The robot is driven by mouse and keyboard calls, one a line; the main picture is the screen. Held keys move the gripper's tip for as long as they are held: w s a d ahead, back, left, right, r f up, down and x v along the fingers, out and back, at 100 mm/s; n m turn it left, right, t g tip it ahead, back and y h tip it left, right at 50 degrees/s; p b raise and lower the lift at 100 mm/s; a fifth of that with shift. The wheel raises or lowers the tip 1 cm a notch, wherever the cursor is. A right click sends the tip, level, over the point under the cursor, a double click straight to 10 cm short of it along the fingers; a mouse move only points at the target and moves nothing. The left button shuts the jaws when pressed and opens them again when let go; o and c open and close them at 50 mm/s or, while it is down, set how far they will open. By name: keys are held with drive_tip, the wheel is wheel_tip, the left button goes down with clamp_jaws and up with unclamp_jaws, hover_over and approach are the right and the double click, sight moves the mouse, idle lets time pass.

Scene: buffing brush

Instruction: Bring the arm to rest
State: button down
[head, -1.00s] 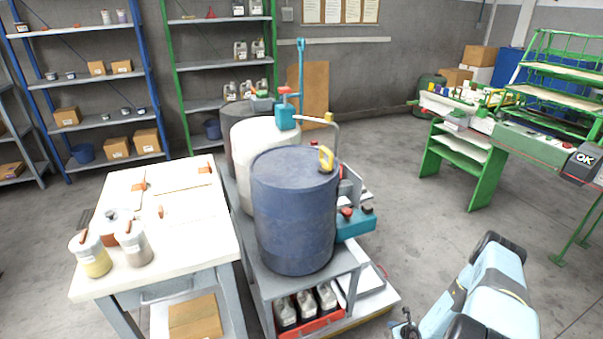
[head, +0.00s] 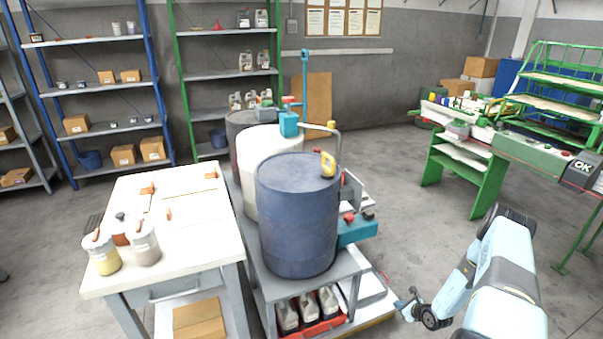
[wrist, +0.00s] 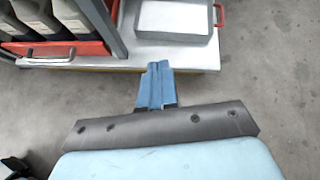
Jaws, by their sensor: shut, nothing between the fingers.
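My gripper (wrist: 158,68) shows in the wrist view as two blue fingers pressed together, with nothing between them. It points down over the floor beside the lower shelf of the drum cart. In the head view my light-blue arm is at the bottom right, and my gripper (head: 404,304) shows small at the end of it, just right of the cart's base. It appears apart from the cart.
A cart (head: 262,290) bears a blue drum (head: 297,215), a white drum and a grey drum. A green bench (head: 470,165) stands right. Grey floor between cart and bench is clear.

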drive_tip(key=w+a+r+n+y, duration=0.1)
drive_tip(key=w+r+n, duration=0.2)
drive_tip(key=r, duration=0.6)
drive_tip(key=w+a+r+n+g+y, duration=0.1)
drive_tip(key=w+a+r+n, duration=0.15)
drive_tip(key=r, duration=0.65)
drive_tip(key=w+a+r+n+y, duration=0.1)
drive_tip(key=w+r+n+y, duration=0.2)
drive_tip(key=r, duration=0.6)
drive_tip(key=s+a+r+n+g, duration=0.2)
drive_tip(key=a+r+n, duration=0.2)
drive_tip(key=r, duration=0.9)
drive_tip(key=s+a+r+n+g, duration=0.2)
drive_tip(key=a+r+n, duration=0.25)
drive_tip(key=r, duration=0.85)
drive_tip(key=s+a+r+n+g+h, duration=0.1)
drive_tip(key=s+a+r+n+h, duration=0.2)
drive_tip(key=s+r, duration=0.65)
drive_tip(key=s+a+r+n+h, duration=0.1)
drive_tip(key=s+a+r+n, duration=0.3)
drive_tip(key=s+r, duration=0.5)
drive_tip(key=s+d+r+n+t+h, duration=0.1)
drive_tip(key=s+r, duration=0.3)
drive_tip(key=s, duration=0.6)
drive_tip(key=s+d+r+n+t+h, duration=0.1)
drive_tip(key=s+r+n+h, duration=0.3)
drive_tip(key=s, duration=0.6)
drive_tip(key=shift+s+d+r, duration=0.3)
drive_tip(key=shift+s+r, duration=0.1)
drive_tip(key=shift+r, duration=0.25)
